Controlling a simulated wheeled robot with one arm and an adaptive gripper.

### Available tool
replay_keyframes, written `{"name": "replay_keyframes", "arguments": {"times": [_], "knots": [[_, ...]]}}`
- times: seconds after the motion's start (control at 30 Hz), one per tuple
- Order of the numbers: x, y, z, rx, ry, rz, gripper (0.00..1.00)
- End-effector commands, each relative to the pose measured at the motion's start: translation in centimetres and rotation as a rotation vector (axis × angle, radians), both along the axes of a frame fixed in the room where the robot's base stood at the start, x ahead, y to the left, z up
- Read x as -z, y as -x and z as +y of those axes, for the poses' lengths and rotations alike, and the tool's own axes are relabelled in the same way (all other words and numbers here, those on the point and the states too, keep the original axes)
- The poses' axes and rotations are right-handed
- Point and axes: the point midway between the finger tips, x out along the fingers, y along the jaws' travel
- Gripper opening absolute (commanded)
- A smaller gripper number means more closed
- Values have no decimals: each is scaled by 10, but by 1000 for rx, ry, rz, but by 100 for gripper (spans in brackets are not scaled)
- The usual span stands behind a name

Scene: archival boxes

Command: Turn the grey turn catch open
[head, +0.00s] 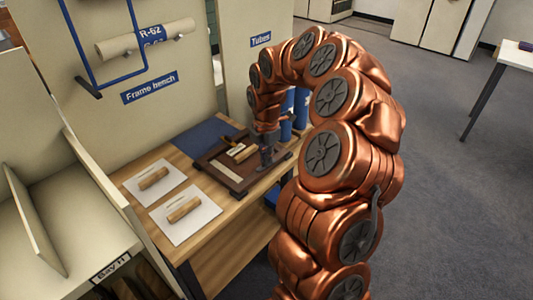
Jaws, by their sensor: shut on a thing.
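A dark brown picture frame (216,177) lies flat on the wooden bench (150,207), with a tan wooden piece and a small brass-coloured part on it. My gripper (267,163) points down at the right part of the frame, with its fingers shut. The fingers are at the grey turn catch, which is too small and too covered by them to make out. I cannot tell which way the catch is turned.
Two white sheets (187,229) with tan rolls lie at the left of the bench. A blue mat (205,134) lies behind the frame, and blue tubes (300,108) stand behind my arm. A cream shelf unit (55,240) stands close on the left.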

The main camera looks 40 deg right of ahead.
Motion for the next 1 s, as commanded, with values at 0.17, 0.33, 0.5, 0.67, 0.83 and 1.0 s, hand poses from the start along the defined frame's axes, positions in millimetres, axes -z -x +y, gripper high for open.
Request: {"name": "replay_keyframes", "arguments": {"times": [0.17,0.33,0.5,0.67,0.83,1.0], "knots": [[-1,0,0,-85,0,0,0],[-1,0,0,-134,1,0,0],[0,0,0,-154,1,0,0],[0,0,-1,-158,2,-1,0],[0,0,-1,-157,2,-1,0],[0,0,-1,-157,2,-1,21]]}}
